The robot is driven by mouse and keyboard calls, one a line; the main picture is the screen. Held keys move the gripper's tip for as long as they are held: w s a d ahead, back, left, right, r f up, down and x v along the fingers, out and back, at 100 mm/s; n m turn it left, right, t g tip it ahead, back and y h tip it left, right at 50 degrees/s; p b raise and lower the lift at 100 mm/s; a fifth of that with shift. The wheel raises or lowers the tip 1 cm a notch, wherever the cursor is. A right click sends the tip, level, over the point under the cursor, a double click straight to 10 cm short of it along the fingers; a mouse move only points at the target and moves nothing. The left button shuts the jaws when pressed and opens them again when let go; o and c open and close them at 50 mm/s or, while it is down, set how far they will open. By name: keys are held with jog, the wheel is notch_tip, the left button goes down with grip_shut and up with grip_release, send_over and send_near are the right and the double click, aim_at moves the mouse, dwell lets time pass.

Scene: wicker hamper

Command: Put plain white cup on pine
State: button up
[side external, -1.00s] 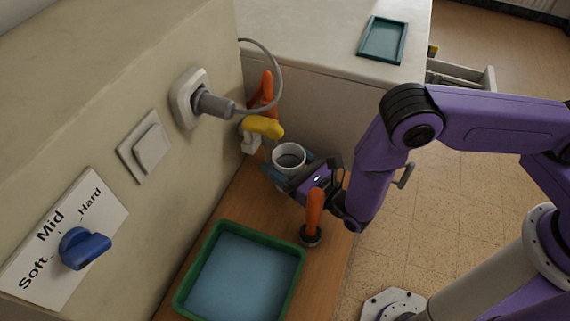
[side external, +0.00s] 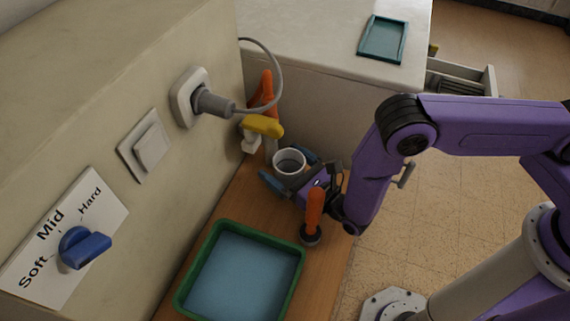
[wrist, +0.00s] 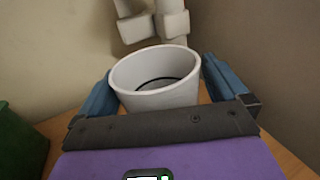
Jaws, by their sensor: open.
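The plain white cup (side external: 289,163) stands upright over the far part of the pine surface (side external: 262,207). In the wrist view the cup (wrist: 155,98) is close up, with a dark ring visible inside. My gripper (side external: 287,168) is open, with one blue finger on each side of the cup. In the wrist view a gap shows between the cup and the right finger, while the left finger is close to the cup wall. The cup's base is hidden behind my gripper, so its contact with the pine cannot be seen clearly.
An orange-handled tool (side external: 313,213) stands near my gripper. A green-rimmed blue tray (side external: 297,283) lies in front. A yellow-topped item (side external: 263,126) and an orange item (side external: 267,86) are behind the cup. The wall with plug (side external: 212,103) and cable is left.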

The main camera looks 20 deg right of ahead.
aim_at(302, 170)
jog(key=v, duration=0.5)
jog(key=shift+s+r, duration=0.2)
jog(key=r, duration=0.5)
jog(key=shift+w, duration=0.2)
jog(key=shift+r, duration=0.85)
